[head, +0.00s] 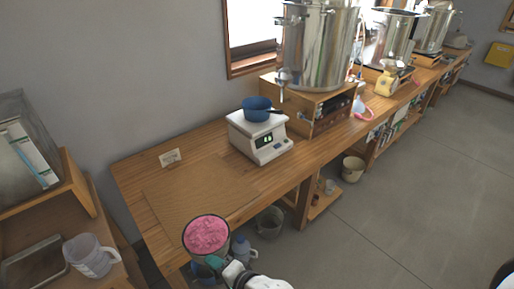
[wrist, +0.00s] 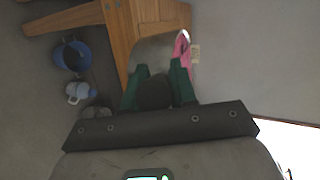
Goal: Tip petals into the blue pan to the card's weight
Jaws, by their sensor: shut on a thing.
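The blue pan (head: 257,108) sits on a white scale (head: 262,140), whose green display is lit but too small to read surely. A small card (head: 170,157) stands on the bench left of the scale. A round container full of pink petals (head: 207,234) is at the near end of the bench, looking upright. My gripper (head: 231,268) is shut on this petal container at its lower right side. In the wrist view my gripper's green fingers (wrist: 157,82) flank a dark part, and some pink (wrist: 182,50) shows beyond them.
The wooden bench (head: 130,172) runs away to the right, with steel pots (head: 318,48) beyond the scale. A clear jug (head: 90,255) stands on a shelf at left. Buckets (head: 353,168) stand below the bench. Bench space before the scale is clear.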

